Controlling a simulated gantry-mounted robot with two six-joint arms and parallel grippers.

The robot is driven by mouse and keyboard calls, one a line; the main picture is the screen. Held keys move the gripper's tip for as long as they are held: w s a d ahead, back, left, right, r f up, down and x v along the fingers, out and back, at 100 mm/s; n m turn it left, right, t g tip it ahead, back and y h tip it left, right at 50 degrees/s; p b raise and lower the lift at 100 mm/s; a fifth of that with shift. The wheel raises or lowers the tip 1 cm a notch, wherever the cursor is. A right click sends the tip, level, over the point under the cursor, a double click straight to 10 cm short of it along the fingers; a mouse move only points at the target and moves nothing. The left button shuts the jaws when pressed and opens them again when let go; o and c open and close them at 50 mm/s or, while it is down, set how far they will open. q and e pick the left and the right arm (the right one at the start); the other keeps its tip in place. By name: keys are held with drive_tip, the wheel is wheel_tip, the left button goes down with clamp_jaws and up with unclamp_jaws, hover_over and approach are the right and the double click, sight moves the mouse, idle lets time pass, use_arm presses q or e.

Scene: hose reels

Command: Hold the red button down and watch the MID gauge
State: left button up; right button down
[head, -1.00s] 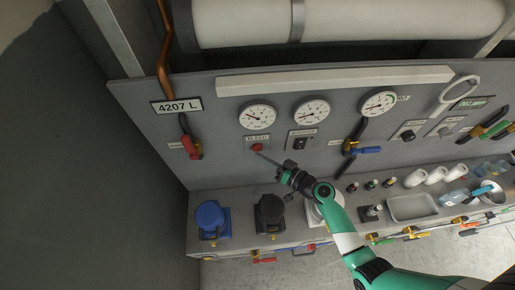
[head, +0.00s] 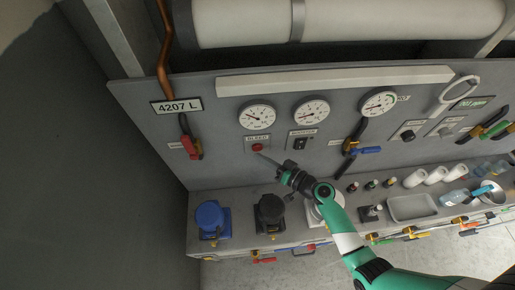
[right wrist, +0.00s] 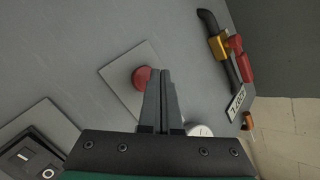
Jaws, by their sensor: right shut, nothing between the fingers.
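The red button (head: 257,147) sits on a small plate on the grey panel, under the left gauge. It also shows in the right wrist view (right wrist: 142,77), partly behind my fingers. My right gripper (head: 259,155) is shut and empty, its fingertips at the button's lower edge in the head view; I cannot tell whether they touch it or press it. Three round white gauges stand in a row: left (head: 257,117), middle (head: 311,112) and right (head: 379,104). The middle gauge's label and reading are too small to tell. My left gripper is not in view.

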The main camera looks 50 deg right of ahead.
drive_tip(key=shift+w+d, duration=0.1)
drive_tip(key=shift+w, duration=0.05)
idle(0.4)
drive_tip(key=shift+w+d+b, duration=0.2)
drive_tip(key=shift+b, duration=0.15)
drive_tip(key=shift+w+d+b, duration=0.35)
drive_tip(key=shift+w+d, duration=0.05)
drive_tip(key=shift+w, duration=0.05)
idle(2.1)
idle(0.9)
drive_tip(key=shift+s+a, duration=0.65)
drive_tip(key=shift+s, duration=0.1)
drive_tip(key=s+a, duration=0.3)
drive_tip(key=s, duration=0.1)
drive_tip(key=shift+a+p, duration=0.15)
drive_tip(key=shift+p, duration=0.15)
